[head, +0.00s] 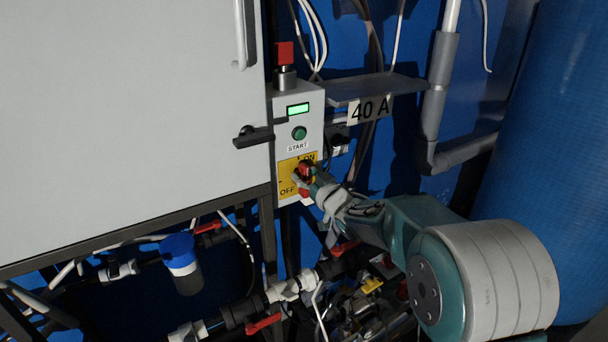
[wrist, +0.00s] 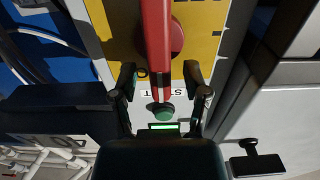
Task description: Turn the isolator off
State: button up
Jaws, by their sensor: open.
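The isolator is a red handle (head: 304,170) on a yellow plate (head: 288,180) low on the grey control box. The plate has ON at its upper right and OFF at its lower left. The handle points up towards the START label. In the wrist view the handle (wrist: 158,50) runs between the two fingers of my gripper (wrist: 159,80), over the yellow plate (wrist: 118,30). The fingers stand open, one on each side, with gaps to the handle visible. In the head view my gripper (head: 308,180) is at the plate and partly covers it.
Above the plate are a green START button (head: 299,133), a lit green display (head: 298,109) and a red-topped part (head: 285,55). A black latch (head: 254,137) juts from the white cabinet (head: 130,110). A grey shelf (head: 375,87) marked 40 A sits right; pipes with red valves lie below.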

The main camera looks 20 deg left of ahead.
jog(key=shift+w+a, duration=0.25)
jog(key=shift+a, duration=0.05)
grip_shut()
